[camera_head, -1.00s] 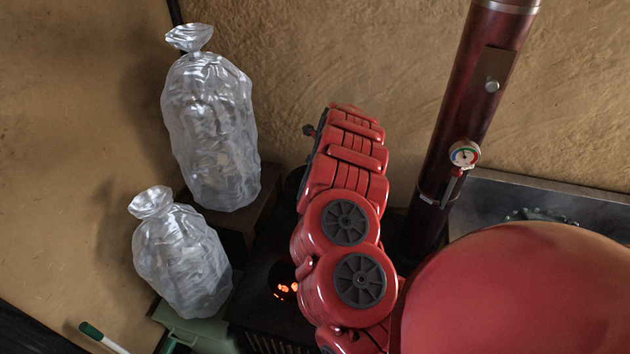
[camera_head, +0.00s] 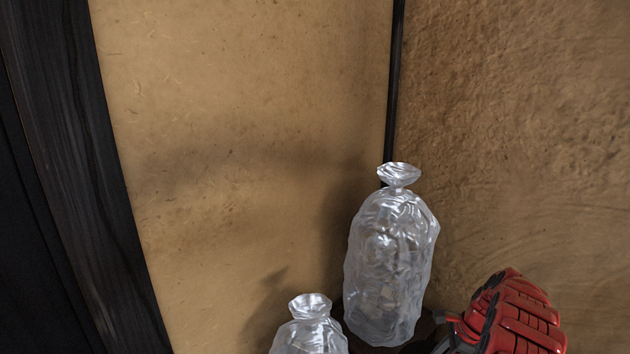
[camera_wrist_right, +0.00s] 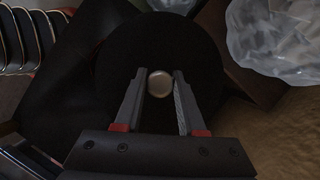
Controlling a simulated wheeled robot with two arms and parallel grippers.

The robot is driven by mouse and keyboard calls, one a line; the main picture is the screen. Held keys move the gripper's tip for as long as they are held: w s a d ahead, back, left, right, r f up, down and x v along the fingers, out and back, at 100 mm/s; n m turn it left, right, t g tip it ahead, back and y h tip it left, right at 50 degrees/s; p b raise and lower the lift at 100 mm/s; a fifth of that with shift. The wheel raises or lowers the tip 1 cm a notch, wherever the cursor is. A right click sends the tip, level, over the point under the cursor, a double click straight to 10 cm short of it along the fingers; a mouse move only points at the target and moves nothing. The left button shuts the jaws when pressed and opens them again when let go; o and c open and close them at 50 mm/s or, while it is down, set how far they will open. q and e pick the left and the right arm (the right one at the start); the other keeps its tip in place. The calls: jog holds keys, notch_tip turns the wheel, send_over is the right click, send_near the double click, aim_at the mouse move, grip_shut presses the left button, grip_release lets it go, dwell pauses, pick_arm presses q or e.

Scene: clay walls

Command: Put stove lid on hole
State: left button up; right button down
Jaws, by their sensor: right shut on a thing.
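The stove lid (camera_wrist_right: 150,35) is a black round disc with a pale metallic knob (camera_wrist_right: 160,83), in the right wrist view. My right gripper (camera_wrist_right: 161,88) is shut on the knob, one finger on each side of it. In the head view only my red right arm (camera_head: 515,320) shows, at the lower right, with its front end at the bottom edge. The stove hole is not in the head view now. In the dark right wrist view I cannot make the hole out. My left gripper is in neither current view.
A large clear plastic bag (camera_head: 388,265) stands in the corner, left of my right arm. A smaller clear bag (camera_head: 310,335) is at the bottom edge. Clay walls (camera_head: 250,130) meet behind them. A dark wooden post (camera_head: 70,150) stands at the left.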

jog(key=s+a+n+g, duration=0.1)
jog(key=a+n, duration=0.1)
jog(key=n, duration=0.1)
jog(key=s+a+n+g, duration=0.1)
jog(key=a+n, duration=0.1)
jog(key=n, duration=0.1)
jog(key=s+a+r+n+g, duration=0.1)
jog(key=a+n+g, duration=0.1)
jog(key=a+n, duration=0.1)
jog(key=shift+s+n+h, duration=0.15)
jog(key=shift+n+h, duration=0.15)
jog(key=shift+n, duration=0.3)
jog(key=s+a+r+n+g+h, duration=0.1)
jog(key=s+a+n, duration=0.4)
jog(key=n, duration=0.5)
jog(key=shift+s+a+r+n+g+h, duration=0.2)
jog(key=shift+a+r+n+g+h, duration=0.25)
jog(key=shift+r+h, duration=0.65)
jog(key=shift+w+f+h, duration=0.1)
jog(key=shift+f+h, duration=0.2)
jog(key=shift+f, duration=0.1)
jog(key=shift+r, duration=0.1)
jog(key=shift+d, duration=0.15)
